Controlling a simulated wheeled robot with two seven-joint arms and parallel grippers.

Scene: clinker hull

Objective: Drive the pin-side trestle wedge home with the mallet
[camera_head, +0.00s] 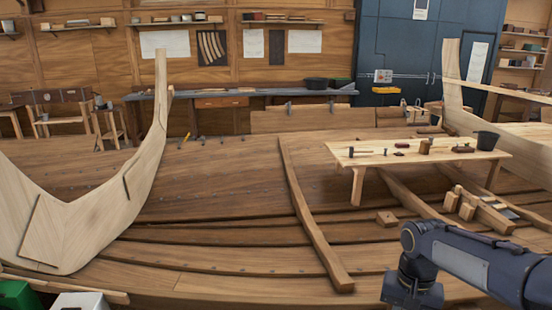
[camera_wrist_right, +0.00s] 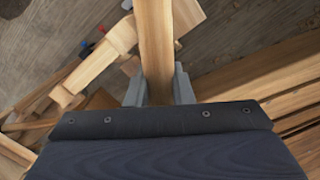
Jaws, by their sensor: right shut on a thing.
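In the right wrist view my right gripper (camera_wrist_right: 158,88) is shut on a pale wooden shaft (camera_wrist_right: 155,45), which looks like the mallet's handle. The shaft runs up out of the top of that view, and no mallet head can be made out. Left of it are pale timbers, with a stepped wooden piece (camera_wrist_right: 97,62) slanting across. I cannot tell which of these pieces is the pin-side wedge. In the head view only my right arm shows at the lower right, with its gripper out of frame. My left gripper is in neither view.
The clinker hull planking (camera_head: 230,190) fills the middle of the head view, with a loose timber (camera_head: 315,215) lying across it. A low bench (camera_head: 400,160) holds small tools and a dark bucket (camera_head: 487,140). Wooden blocks (camera_head: 465,203) lie near my right arm. Planks (camera_wrist_right: 260,85) show at right in the wrist view.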

